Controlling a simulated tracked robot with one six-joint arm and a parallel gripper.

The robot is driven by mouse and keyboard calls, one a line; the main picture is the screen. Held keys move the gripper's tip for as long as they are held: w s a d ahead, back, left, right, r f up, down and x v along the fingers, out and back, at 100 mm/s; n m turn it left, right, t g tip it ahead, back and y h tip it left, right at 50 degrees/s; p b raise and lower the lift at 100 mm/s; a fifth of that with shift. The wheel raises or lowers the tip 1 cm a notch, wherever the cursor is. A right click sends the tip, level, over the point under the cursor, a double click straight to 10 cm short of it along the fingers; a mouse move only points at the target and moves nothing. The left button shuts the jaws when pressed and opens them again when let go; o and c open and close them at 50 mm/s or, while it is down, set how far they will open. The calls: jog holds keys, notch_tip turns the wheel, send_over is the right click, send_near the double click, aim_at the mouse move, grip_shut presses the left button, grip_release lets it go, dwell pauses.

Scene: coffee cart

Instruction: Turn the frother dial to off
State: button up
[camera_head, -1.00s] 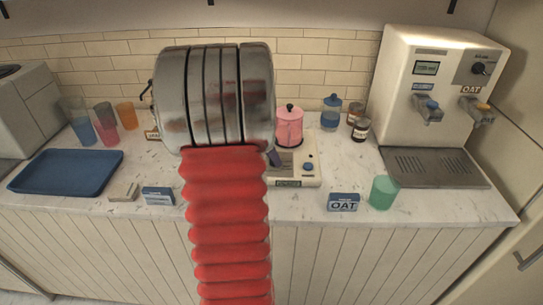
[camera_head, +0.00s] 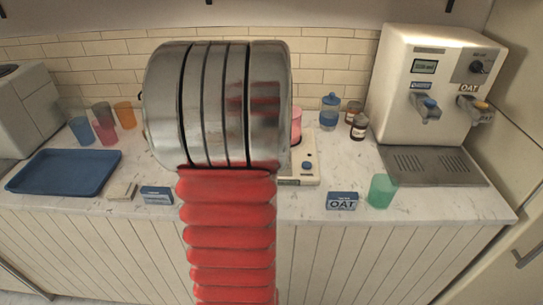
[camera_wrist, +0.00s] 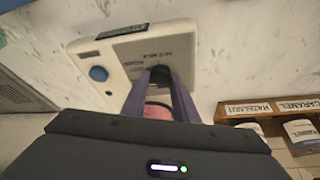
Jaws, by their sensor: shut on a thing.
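The white frother base (camera_wrist: 120,55) has a blue round button (camera_wrist: 98,73) and a dark label on its front edge. In the wrist view my gripper (camera_wrist: 160,78) has its two dark purple fingers over the base, shut on the small dark frother dial (camera_wrist: 160,71). Printed marks show beside the dial, but I cannot read its setting. The pink jug (camera_wrist: 157,111) shows partly between the fingers. In the head view the base (camera_head: 311,178) and jug (camera_head: 296,124) are mostly behind my arm, which hides the gripper and dial.
A dispenser (camera_head: 430,90) stands at the right with a drip tray (camera_head: 435,180). A green cup (camera_head: 382,191) and an OAT box (camera_head: 342,201) stand near the front edge. A blue tray (camera_head: 62,185) lies left. A wooden rack (camera_wrist: 270,112) is close to the gripper.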

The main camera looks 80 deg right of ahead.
jog(key=shift+s+n+t, duration=0.15)
jog(key=shift+n+t, duration=0.35)
jog(key=shift+n, duration=0.9)
jog(key=shift+s+n+t, duration=0.15)
jog(key=shift+n+t, duration=0.35)
jog(key=shift+n, duration=0.9)
jog(key=n, duration=0.2)
jog(key=n+t+y, duration=0.1)
jog(key=n, duration=0.2)
jog(key=shift+s+d+t+y, duration=0.15)
jog(key=shift+t+y, duration=0.15)
jog(key=n+y, duration=0.1)
jog(key=n, duration=0.2)
jog(key=n+t+y, duration=0.1)
jog(key=n, duration=0.2)
jog(key=shift+s+d, duration=0.1)
jog(key=shift+d, duration=0.1)
jog(key=n+y, duration=0.1)
jog(key=n, duration=0.1)
jog(key=n+y, duration=0.1)
jog(key=n, duration=0.2)
jog(key=shift+d, duration=0.15)
jog(key=o, duration=1.1)
jog(key=shift+c, duration=0.2)
jog(key=shift+r, duration=0.1)
